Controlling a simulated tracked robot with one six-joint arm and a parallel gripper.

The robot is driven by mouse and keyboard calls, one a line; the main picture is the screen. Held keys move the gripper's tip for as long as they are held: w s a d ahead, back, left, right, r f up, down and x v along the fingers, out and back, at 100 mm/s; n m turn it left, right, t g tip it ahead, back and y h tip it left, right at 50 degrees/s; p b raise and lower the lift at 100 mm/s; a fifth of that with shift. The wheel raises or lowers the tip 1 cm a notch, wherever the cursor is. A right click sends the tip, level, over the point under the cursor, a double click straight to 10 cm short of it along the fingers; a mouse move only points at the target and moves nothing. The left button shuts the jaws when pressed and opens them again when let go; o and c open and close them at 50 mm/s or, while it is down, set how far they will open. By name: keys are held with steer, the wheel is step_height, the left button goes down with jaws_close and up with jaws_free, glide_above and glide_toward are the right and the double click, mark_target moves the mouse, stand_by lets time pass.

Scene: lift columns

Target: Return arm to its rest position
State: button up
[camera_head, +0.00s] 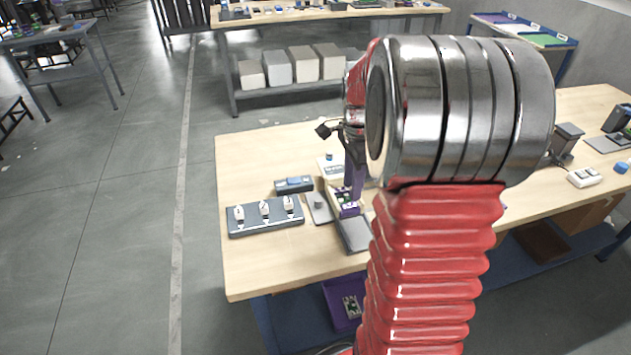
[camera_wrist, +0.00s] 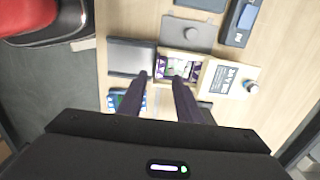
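My arm reaches up and forward over the wooden workbench (camera_head: 250,160) in the head view, its red ribbed sleeve and silver joint filling the right middle. My gripper (camera_head: 348,200) hangs down over the bench beyond it, partly hidden by the arm. In the wrist view my gripper (camera_wrist: 160,77) has two dark fingers with a clear gap between them and nothing visibly held. The fingertips point at a small beige tray (camera_wrist: 198,69) with purple and white parts in it. Whether they touch it I cannot tell.
A switch panel (camera_head: 265,216) stands at the bench's left. Grey boxes (camera_head: 305,64) sit on a shelf behind. Open floor (camera_head: 120,200) lies to the left.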

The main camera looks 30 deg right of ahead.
steer(key=shift+n, duration=0.7)
steer(key=shift+s+f+n, duration=0.1)
steer(key=shift+f+n, duration=0.2)
steer(key=shift+n, duration=0.2)
steer(key=s+a+r+n+t, duration=0.2)
steer(key=s+a+r+n, duration=0.1)
steer(key=a+n, duration=0.3)
steer(key=s+a+r+n+t, duration=0.1)
steer(key=s+a+r+n, duration=0.2)
steer(key=s+a+n, duration=0.3)
steer(key=s+a+r+n+t, duration=0.2)
steer(key=s+a+r+n, duration=0.2)
steer(key=a, duration=1)
steer(key=n, duration=0.2)
steer(key=shift+s+n+t, duration=0.3)
steer(key=shift+s+n, duration=0.1)
steer(key=shift+r, duration=0.1)
